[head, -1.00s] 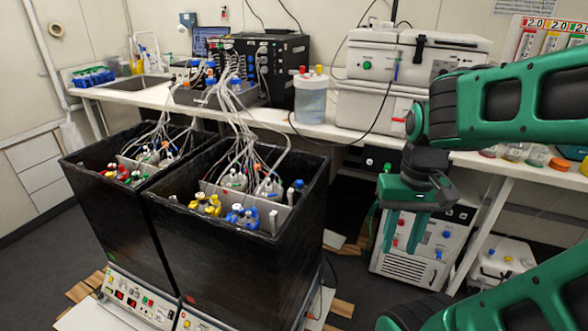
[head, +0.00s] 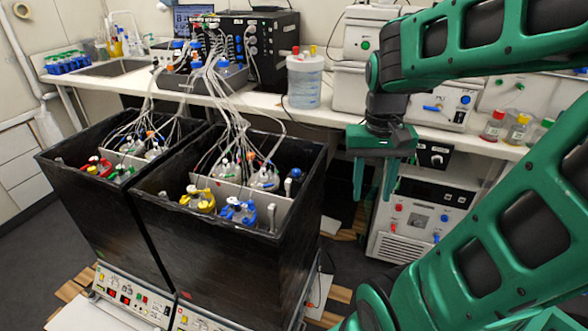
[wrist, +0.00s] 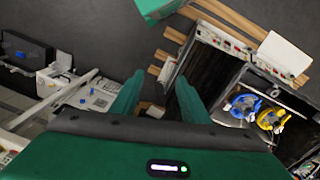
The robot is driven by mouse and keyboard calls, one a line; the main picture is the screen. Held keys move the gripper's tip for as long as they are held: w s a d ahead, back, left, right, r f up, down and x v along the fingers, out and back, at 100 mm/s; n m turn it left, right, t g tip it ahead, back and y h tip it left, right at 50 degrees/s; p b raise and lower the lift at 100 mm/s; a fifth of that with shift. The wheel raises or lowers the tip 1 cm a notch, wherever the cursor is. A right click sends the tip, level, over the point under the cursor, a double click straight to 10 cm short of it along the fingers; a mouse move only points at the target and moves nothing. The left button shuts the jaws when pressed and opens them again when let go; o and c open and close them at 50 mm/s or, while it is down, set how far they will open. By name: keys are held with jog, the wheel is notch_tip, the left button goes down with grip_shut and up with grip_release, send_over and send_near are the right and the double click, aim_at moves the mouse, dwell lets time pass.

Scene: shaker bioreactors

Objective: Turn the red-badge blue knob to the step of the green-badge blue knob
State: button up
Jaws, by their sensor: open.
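My gripper (head: 376,188) hangs fingers down in front of the bench, right of the black shaker boxes. It is open and empty; its two fingers also show apart in the wrist view (wrist: 158,100). A blue knob (head: 444,218) sits on the white unit under the bench, and another blue knob (head: 466,99) is on a unit on the bench. The shaker control panel (head: 130,296) shows small knobs and red displays at the lower left. Small green and red marks sit on the lower box walls. I cannot tell which knobs carry the red and green badges, or their steps.
Two black open-topped boxes (head: 160,225) hold bottles with yellow, blue and red caps and many tubes. Dark floor lies between the boxes and the white unit (head: 410,222).

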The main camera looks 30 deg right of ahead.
jog(key=w+d+r+m, duration=0.1)
jog(key=w+d, duration=0.2)
jog(key=w, duration=0.9)
jog(key=m, duration=0.5)
send_over(296, 170)
notch_tip(296, 170, down, 12)
jog(key=shift+y, duration=0.3)
notch_tip(296, 170, down, 10)
jog(key=shift+w+f, duration=0.1)
